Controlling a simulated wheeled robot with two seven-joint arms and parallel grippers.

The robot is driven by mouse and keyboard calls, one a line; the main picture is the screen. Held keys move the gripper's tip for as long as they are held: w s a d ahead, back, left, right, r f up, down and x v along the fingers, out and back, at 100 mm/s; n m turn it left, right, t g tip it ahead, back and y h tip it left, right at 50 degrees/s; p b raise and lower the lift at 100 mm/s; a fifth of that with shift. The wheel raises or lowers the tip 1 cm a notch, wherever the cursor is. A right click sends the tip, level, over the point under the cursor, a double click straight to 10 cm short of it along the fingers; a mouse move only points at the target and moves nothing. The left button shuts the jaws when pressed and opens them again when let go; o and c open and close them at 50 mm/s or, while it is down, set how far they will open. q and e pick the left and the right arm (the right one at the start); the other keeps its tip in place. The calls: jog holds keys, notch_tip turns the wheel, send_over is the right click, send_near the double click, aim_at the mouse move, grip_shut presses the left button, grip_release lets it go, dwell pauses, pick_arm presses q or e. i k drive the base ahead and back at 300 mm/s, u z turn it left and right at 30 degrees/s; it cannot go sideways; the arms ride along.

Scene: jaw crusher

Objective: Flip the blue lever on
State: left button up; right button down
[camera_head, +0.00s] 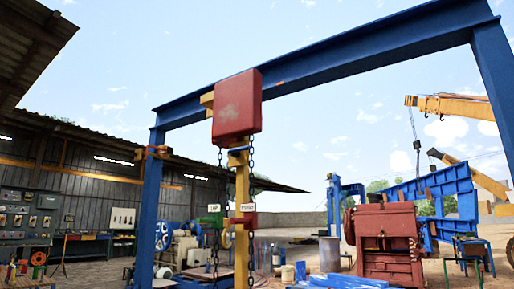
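I cannot make out a blue lever in the head view. A dark control panel (45,202) with several small pale plates or switches stands against the shed wall at the far left. Its details are too small to tell whether one is a blue lever or which way it is set. Neither of my grippers shows in this view.
A large blue gantry frame (330,65) spans the view, with a red block (237,107) and chains hanging from it. A red machine (387,240) stands right of centre. A workbench (85,238) is beside the panel. Open ground (300,236) lies in the middle distance.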

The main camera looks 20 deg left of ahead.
aim_at(236, 153)
jog(key=u, duration=0.65)
jog(key=i, duration=0.85)
jog(key=u, duration=0.7)
